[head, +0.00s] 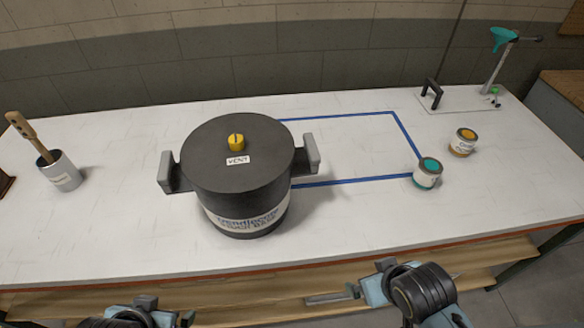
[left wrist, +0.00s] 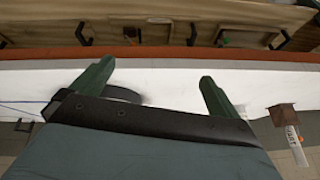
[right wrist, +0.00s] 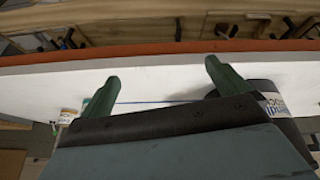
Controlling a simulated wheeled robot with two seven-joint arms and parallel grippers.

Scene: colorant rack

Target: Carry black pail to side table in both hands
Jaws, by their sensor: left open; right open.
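The black pail (head: 240,180) stands upright on the white workbench, left of centre. Its lid has a yellow knob and a VENT label. A grey handle sticks out on its left (head: 167,173) and another on its right (head: 310,153). My left gripper (head: 165,312) is low at the front edge, apart from the pail, with its fingers spread and empty (left wrist: 155,80). My right gripper (head: 350,290) is at the front edge, right of the pail, open and empty (right wrist: 162,72). The pail is partly hidden behind the gripper in both wrist views. I cannot identify the side table for certain.
The workbench (head: 100,235) has blue tape lines (head: 350,181) right of the pail. Two small tins (head: 427,173) (head: 463,142), a black handle fixture (head: 432,93) and a teal funnel stand (head: 500,60) are right. A brush pot (head: 60,172) is left. A wooden surface (head: 567,84) shows far right.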

